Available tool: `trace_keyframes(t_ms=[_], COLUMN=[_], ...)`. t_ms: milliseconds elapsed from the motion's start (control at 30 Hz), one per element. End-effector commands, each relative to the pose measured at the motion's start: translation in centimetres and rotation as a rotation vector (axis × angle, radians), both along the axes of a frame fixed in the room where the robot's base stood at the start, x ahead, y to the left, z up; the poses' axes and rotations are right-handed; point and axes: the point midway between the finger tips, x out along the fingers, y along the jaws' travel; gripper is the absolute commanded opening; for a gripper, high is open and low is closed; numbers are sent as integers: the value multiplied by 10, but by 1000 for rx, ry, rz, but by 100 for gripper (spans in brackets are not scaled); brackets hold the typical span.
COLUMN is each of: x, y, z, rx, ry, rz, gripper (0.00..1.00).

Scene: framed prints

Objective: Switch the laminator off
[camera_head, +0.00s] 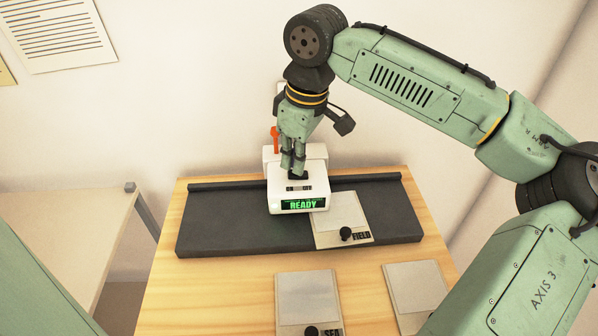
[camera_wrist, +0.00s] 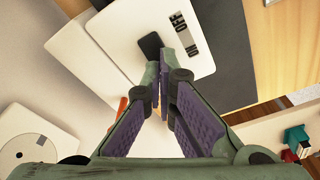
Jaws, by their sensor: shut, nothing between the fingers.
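The white laminator (camera_head: 275,195) stands on a dark bed on the wooden table, and its green display (camera_head: 303,204) reads READY. It fills the upper part of the wrist view (camera_wrist: 110,35). On its top are a black switch (camera_wrist: 150,44) and a label strip (camera_wrist: 186,38) marked ON and OFF. My gripper (camera_head: 294,174) points down over the laminator's top, shut and empty. In the wrist view the fingertips (camera_wrist: 169,57) are right at the black switch and partly cover it. I cannot tell whether they touch it or which way it is set.
An orange lever (camera_head: 274,138) stands at the laminator's left rear. The dark bed (camera_head: 220,225) runs along the table (camera_head: 190,300). A plate labelled FIELD (camera_head: 340,212) lies to the right; a SEA plate (camera_head: 307,292) and another plate (camera_head: 415,287) lie in front.

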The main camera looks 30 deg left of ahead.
Motion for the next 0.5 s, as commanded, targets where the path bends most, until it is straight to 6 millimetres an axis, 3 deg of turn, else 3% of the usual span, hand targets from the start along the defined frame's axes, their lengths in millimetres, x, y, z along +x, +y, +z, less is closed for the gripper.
trace_keyframes(t_ms=[500], x=[0], y=[0], z=[-8], rx=[0], ry=[0], rz=[0], gripper=[0])
